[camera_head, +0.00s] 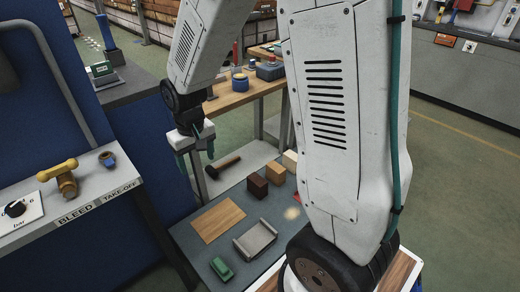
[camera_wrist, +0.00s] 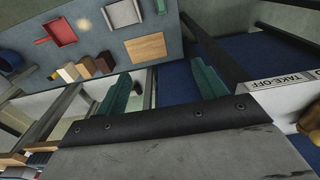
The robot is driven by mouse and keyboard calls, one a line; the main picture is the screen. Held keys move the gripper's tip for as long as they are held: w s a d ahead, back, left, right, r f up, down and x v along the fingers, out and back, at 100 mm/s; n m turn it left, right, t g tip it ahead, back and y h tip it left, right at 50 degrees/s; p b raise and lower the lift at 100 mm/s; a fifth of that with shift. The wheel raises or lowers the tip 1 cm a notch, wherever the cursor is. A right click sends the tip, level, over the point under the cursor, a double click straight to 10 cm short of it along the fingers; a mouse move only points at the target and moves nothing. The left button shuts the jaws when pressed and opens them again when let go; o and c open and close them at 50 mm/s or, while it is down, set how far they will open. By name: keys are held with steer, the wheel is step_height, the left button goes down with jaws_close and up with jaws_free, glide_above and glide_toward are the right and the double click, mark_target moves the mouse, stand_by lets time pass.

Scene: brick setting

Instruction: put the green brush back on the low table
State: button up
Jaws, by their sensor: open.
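The green brush (camera_head: 222,270) lies on the low table (camera_head: 190,238), near its front left edge; its edge also shows at the top of the wrist view (camera_wrist: 160,6). My gripper (camera_head: 197,165) is above and beyond the far left end of the low table, pointing down. Its two teal fingers are apart with nothing between them, and they show in the wrist view too (camera_wrist: 163,78). It is well apart from the brush.
A wooden board (camera_head: 218,222), a grey dustpan-like tray (camera_head: 255,240), several blocks (camera_head: 257,186) and a red dustpan (camera_wrist: 60,32) are on the low table. A hammer (camera_head: 222,166) lies beyond. A labelled shelf (camera_head: 75,203) stands left, a wooden workbench (camera_head: 235,97) behind.

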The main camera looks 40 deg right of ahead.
steer(key=s+r, duration=0.8)
steer(key=s, duration=0.4)
steer(key=s+d+r, duration=0.1)
steer(key=s+r, duration=0.8)
steer(key=s, duration=0.3)
steer(key=shift+s, duration=0.25)
